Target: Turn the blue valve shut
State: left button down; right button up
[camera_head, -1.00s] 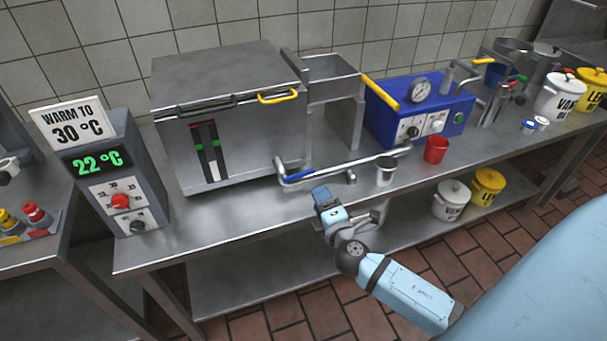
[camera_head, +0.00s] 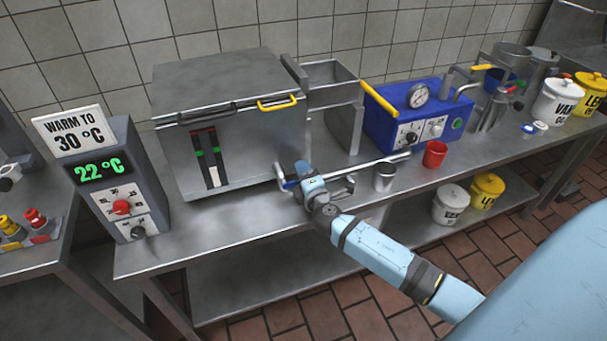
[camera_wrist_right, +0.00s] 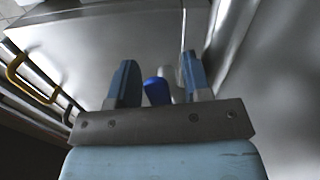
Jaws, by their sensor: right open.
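The blue valve handle (camera_head: 289,184) sits on the steel pipe (camera_head: 377,163) in front of the steel cabinet, mostly hidden by my right gripper in the head view. In the right wrist view the blue valve handle (camera_wrist_right: 157,91) shows between the two fingers. My right gripper (camera_head: 302,172) is at the valve. In the wrist view my right gripper (camera_wrist_right: 158,75) has its fingers apart, one on each side of the blue handle. I cannot tell whether a finger touches it. My left gripper is not in view.
The steel cabinet (camera_head: 255,150) with a yellow handle (camera_head: 278,102) stands behind the pipe. A steel cup (camera_head: 384,177) and a red cup (camera_head: 434,154) stand right of the gripper. A control box (camera_head: 121,180) reading 22 °C stands left. The counter front (camera_head: 225,225) is clear.

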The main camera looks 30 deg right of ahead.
grip_shut()
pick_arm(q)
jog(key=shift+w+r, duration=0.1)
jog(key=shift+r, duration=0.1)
